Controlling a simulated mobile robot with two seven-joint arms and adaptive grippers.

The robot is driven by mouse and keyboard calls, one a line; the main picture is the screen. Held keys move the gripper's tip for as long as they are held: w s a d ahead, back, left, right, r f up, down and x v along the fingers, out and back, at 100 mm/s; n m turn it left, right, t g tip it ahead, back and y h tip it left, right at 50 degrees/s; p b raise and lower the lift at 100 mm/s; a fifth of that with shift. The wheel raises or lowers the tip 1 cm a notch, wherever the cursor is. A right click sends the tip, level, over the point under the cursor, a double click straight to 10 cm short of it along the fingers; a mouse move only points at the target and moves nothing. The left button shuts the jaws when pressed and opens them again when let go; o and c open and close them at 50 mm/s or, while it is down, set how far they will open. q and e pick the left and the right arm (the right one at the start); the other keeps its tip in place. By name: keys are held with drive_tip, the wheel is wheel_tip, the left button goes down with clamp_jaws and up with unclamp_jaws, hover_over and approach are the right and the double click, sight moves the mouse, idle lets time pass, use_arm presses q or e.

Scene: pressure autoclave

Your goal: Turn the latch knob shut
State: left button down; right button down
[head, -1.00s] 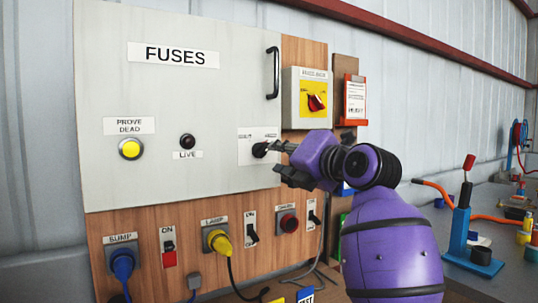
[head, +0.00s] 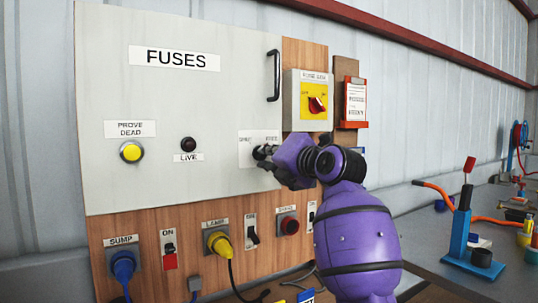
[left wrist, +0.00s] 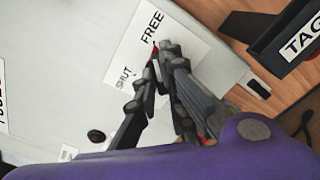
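The grey fuse-box door (head: 200,85) carries a white plate (head: 247,137) marked SHUT on the left and FREE on the right. The small dark latch knob (head: 259,152) is on this plate. My left gripper (head: 266,160) is at the knob and partly covers it. In the left wrist view its two fingers (left wrist: 158,62) come close together around the knob, which is mostly hidden between them. A small red mark (left wrist: 155,45) shows at the fingertips, on the FREE side. My right gripper is in neither view.
A black door handle (head: 274,76) and a yellow switch box with a red knob (head: 316,104) are above and right of my gripper. Sockets and switches line the wooden board (head: 200,218) below. A blue tool (head: 460,232) stands on the bench at right.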

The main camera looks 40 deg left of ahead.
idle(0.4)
use_arm(q)
drive_tip(key=shift+s+a+f+n+b, duration=0.15)
drive_tip(key=shift+n+b, duration=0.45)
drive_tip(key=shift+n, duration=3.8)
drive_tip(key=shift+s+r+n+b, duration=0.1)
drive_tip(key=shift+n+b, duration=0.45)
drive_tip(key=shift+n, duration=3.85)
drive_tip(key=c, duration=1.8)
unclamp_jaws()
drive_tip(key=shift+c, duration=0.2)
